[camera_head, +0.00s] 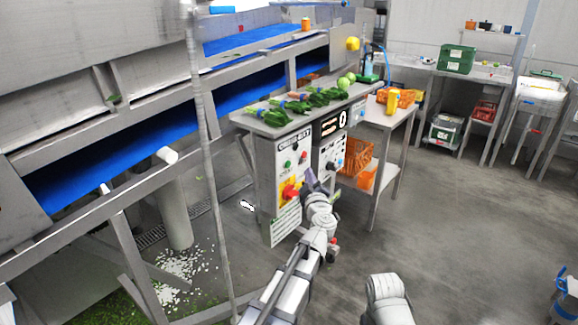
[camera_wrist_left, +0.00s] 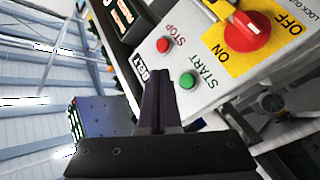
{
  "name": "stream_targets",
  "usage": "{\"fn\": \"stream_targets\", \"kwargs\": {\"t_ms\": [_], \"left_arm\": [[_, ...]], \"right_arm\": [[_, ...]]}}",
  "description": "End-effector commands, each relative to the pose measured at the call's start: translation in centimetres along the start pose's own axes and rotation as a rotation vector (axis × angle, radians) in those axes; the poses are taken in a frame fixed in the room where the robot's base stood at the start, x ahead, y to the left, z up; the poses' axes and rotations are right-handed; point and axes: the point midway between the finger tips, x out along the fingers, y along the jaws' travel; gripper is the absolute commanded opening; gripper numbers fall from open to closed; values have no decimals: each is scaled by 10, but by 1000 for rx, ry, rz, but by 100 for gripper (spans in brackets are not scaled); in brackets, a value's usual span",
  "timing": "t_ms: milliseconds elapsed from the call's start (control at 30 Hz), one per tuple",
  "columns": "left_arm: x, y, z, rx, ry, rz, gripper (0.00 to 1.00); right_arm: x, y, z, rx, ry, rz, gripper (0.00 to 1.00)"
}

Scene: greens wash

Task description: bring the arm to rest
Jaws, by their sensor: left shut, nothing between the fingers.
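My left gripper (camera_head: 311,180) is in front of the machine's control panel (camera_head: 291,148) in the head view. In the left wrist view its dark fingers (camera_wrist_left: 159,100) are together with nothing between them. Beyond the fingertips are a green START button (camera_wrist_left: 187,81) and a red STOP button (camera_wrist_left: 163,45). A red rotary switch (camera_wrist_left: 247,31) on a yellow plate marked ON and OFF is to their right. I cannot tell whether the fingertips touch the panel; a gap seems to show. My right gripper is not in view.
Bunches of greens (camera_head: 318,96) lie on the steel shelf above the panel. A blue conveyor belt (camera_head: 120,147) runs to the left. A steel side table (camera_head: 402,113) with orange crates (camera_head: 356,156) stands behind the panel. Open floor (camera_head: 460,220) lies to the right.

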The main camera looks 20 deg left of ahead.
Motion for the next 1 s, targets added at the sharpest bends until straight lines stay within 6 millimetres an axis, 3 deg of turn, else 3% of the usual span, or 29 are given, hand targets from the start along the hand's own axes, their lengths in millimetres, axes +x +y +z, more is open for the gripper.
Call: {"fn": "stream_targets", "kwargs": {"t_ms": [200, 333, 467, 567, 667, 800, 1000], "left_arm": [[0, 2, 1, 4, -7, 9, 0], [-8, 17, 13, 46, -81, 99, 0], [-31, 39, 47, 151, -271, 258, 0], [-60, 40, 81, 260, -465, 349, 0], [-94, 24, 114, 379, -673, 386, 0], [-148, -26, 145, 554, -973, 343, 0], [-215, -114, 144, 763, -1318, 130, 0]], "right_arm": [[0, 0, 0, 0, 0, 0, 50], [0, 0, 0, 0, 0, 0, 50], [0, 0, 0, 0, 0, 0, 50], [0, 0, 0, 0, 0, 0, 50], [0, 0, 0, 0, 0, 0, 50], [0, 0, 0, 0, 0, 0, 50], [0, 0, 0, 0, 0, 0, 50]]}}
